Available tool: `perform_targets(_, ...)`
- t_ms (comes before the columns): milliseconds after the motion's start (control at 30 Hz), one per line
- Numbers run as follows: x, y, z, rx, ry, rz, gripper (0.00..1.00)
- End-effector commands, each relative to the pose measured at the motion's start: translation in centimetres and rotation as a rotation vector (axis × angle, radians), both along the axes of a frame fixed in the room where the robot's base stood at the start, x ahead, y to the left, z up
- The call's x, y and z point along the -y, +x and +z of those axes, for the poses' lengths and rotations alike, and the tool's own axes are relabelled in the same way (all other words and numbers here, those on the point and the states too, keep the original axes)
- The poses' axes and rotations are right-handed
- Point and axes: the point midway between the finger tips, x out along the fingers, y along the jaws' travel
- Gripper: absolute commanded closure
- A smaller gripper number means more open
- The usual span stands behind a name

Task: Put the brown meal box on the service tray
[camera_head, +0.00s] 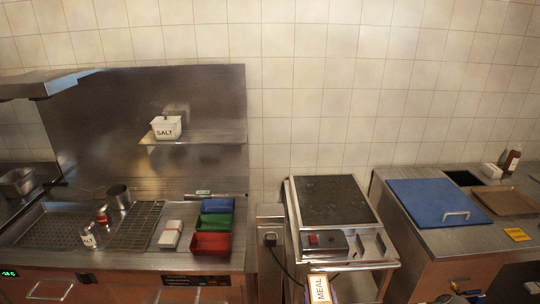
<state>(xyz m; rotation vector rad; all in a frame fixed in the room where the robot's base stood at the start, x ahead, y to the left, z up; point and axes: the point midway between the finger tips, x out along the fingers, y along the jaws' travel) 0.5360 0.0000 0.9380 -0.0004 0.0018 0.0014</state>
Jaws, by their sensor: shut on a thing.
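The brown meal box (318,289) is at the bottom edge of the head view, right of centre. It is an orange-brown box with a white label reading MEAL, a little tilted, and its lower part is cut off by the frame. It appears in front of the griddle cart; what supports it is hidden. A flat brown tray (507,201), which looks like the service tray, lies on the right counter, apart from the box. The tray looks empty. My gripper cannot be made out in this view.
The griddle cart (335,201) stands in the middle. A blue lid (438,203) with a handle lies left of the tray, and a bottle (511,162) and small white container (492,171) stand behind. A yellow label (517,234) is in front. Colored bins (212,245) are on the left counter.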

Motion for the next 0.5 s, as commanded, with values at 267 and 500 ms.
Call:
perform_targets(267, -0.06, -0.04, -0.01, 0.003, 0.0, -0.002, 0.75)
perform_targets(500, 0.04, -0.62, 0.88, 0.0, 0.001, -0.004, 0.75)
